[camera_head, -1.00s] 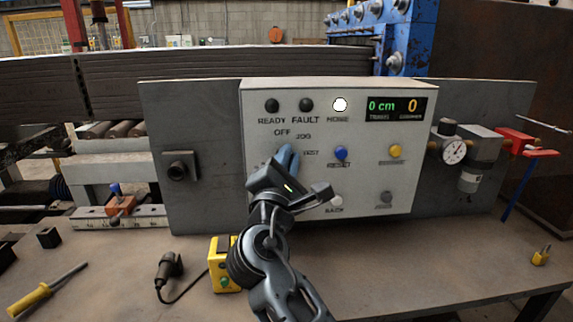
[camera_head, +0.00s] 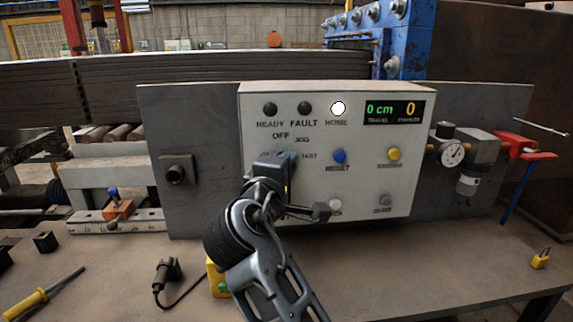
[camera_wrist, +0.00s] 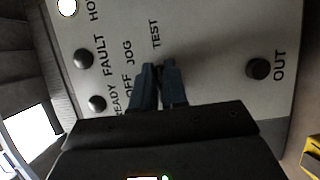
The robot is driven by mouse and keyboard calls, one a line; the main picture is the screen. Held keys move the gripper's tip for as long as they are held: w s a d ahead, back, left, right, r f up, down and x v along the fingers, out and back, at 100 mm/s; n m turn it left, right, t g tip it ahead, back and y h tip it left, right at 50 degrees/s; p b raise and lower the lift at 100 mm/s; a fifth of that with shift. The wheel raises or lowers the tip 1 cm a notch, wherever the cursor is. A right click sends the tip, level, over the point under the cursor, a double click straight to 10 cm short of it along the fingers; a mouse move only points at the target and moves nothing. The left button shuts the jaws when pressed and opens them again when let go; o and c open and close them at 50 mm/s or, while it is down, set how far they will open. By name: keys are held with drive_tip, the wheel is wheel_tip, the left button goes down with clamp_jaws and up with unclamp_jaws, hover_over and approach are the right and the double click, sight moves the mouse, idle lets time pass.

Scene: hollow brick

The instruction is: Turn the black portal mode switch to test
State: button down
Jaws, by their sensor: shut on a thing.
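The pale control panel (camera_head: 375,150) stands upright at the back of the bench. My gripper (camera_head: 286,158) is at its left part, below the OFF and JOG labels and left of TEST, and hides most of the switch there. In the wrist view my gripper (camera_wrist: 159,74) has its two blue-grey fingers close together at the panel face, shut on the black mode switch (camera_wrist: 160,78). Only a dark sliver of the switch shows between the fingers. I cannot tell which label it points to. The TEST label (camera_wrist: 156,33) shows clear beyond the fingertips.
A blue button (camera_head: 340,156) and a yellow button (camera_head: 393,154) are right of my gripper. The black OUT button (camera_wrist: 258,68) shows in the wrist view. A pressure gauge (camera_head: 452,154) is further right. A yellow box (camera_head: 215,278) stands below my arm.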

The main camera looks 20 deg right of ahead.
idle(0.5)
drive_tip(key=c, duration=1.2)
unclamp_jaws()
drive_tip(key=shift+o, duration=0.2)
drive_tip(key=b+v, duration=0.1)
drive_tip(key=v, duration=0.6)
drive_tip(key=shift+s+a, duration=0.25)
drive_tip(key=shift+s, duration=0.05)
